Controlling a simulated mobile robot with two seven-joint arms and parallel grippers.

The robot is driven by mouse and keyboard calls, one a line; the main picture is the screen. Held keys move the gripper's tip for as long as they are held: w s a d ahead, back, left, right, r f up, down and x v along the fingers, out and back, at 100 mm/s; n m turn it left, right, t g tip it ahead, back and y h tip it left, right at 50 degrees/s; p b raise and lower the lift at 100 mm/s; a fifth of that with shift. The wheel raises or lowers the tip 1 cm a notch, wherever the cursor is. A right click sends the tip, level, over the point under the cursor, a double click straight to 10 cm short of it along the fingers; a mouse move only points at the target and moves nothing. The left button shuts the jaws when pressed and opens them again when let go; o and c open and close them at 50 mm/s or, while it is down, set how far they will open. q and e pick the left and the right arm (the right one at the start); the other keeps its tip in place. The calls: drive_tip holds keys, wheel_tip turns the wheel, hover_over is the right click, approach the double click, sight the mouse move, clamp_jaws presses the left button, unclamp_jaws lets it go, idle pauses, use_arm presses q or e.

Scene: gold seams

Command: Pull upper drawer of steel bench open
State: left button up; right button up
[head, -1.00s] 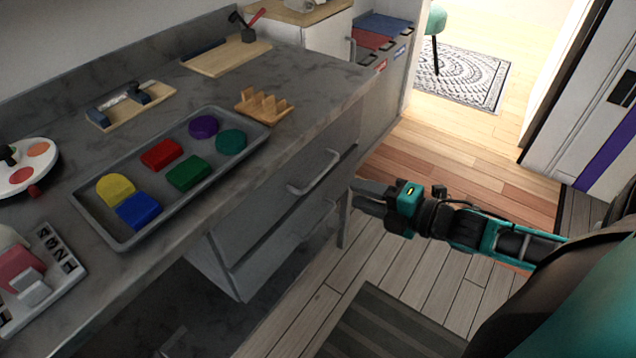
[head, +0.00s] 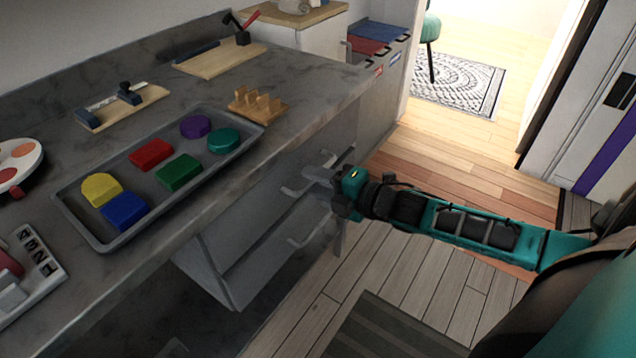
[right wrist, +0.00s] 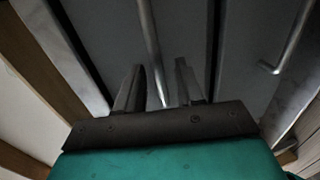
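The steel bench's upper drawer (head: 262,207) is a dull grey front under the dark countertop, and it looks closed. Its bar handle (head: 293,190) sticks out toward my right gripper (head: 318,177), which is right at the handle. In the right wrist view, the handle bar (right wrist: 149,40) runs between the two fingers of the right gripper (right wrist: 158,88). The fingers are apart, with a gap beside the bar. The lower drawer's handle (head: 306,240) is below, and a second handle shows in the right wrist view (right wrist: 293,42). My left gripper is not in view.
On the countertop (head: 300,100) stand a grey tray (head: 107,240) with several coloured blocks, a wooden rack (head: 257,104) and wooden boards (head: 215,60). A striped dark mat (head: 385,330) lies on the floor. The plank floor before the drawers is clear.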

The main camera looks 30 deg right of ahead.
clamp_jaws()
idle(0.3)
idle(0.4)
